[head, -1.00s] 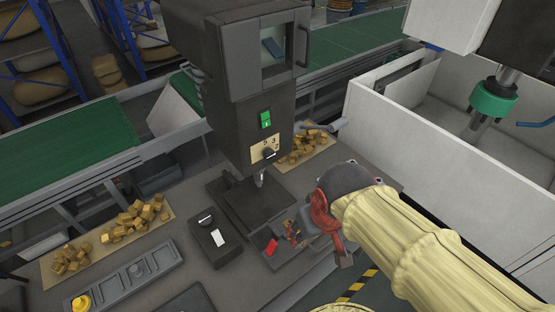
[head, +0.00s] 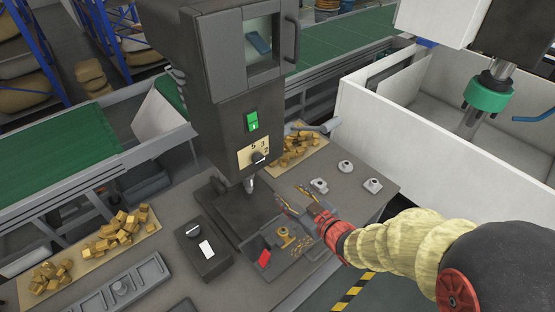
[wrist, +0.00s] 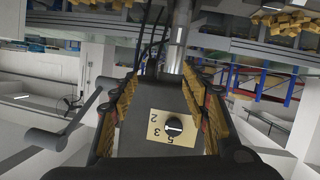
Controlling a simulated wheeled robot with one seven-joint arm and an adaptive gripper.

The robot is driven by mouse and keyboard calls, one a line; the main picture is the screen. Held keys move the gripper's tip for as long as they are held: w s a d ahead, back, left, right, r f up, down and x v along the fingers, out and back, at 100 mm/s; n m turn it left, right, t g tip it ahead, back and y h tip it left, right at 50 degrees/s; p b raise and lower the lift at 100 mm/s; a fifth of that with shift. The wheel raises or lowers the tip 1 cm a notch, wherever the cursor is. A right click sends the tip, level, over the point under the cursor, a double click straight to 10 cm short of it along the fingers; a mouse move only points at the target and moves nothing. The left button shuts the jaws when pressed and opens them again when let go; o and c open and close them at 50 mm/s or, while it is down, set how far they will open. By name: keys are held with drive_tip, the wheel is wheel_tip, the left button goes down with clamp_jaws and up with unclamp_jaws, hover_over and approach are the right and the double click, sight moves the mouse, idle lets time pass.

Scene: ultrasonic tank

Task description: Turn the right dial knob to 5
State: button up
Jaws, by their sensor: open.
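The right dial knob (head: 258,158) is dark with a pale pointer mark. It sits on a cream plate (head: 244,155) numbered 5, 3 and 2 on the front of the dark drill-press head. I cannot tell exactly which number it points at. In the wrist view the knob (wrist: 174,126) and plate (wrist: 154,131) appear upside down, seen between my fingers. My gripper (head: 291,197) is open and empty, lower and to the right of the knob, apart from it. The other knob (head: 193,231) is on a low black box at the left.
A green switch (head: 252,122) is above the plate. A grey tray (head: 283,265) with a red item and small parts lies below my gripper. Brown blocks (head: 300,146) are behind it, and small metal fittings (head: 345,167) to its right. A white-walled enclosure (head: 365,125) stands at the right.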

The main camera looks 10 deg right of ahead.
sight(260, 161)
drive_tip(key=a+r+n+t+y, duration=0.2)
drive_tip(key=a+r+y, duration=0.2)
drive_tip(key=r, duration=0.5)
drive_tip(key=x, duration=0.7)
drive_tip(key=shift+w+a+r, duration=0.1)
drive_tip(key=shift+w+r, duration=0.05)
drive_tip(key=shift+w, duration=0.05)
drive_tip(key=shift+c, duration=0.8)
drive_tip(key=c, duration=1)
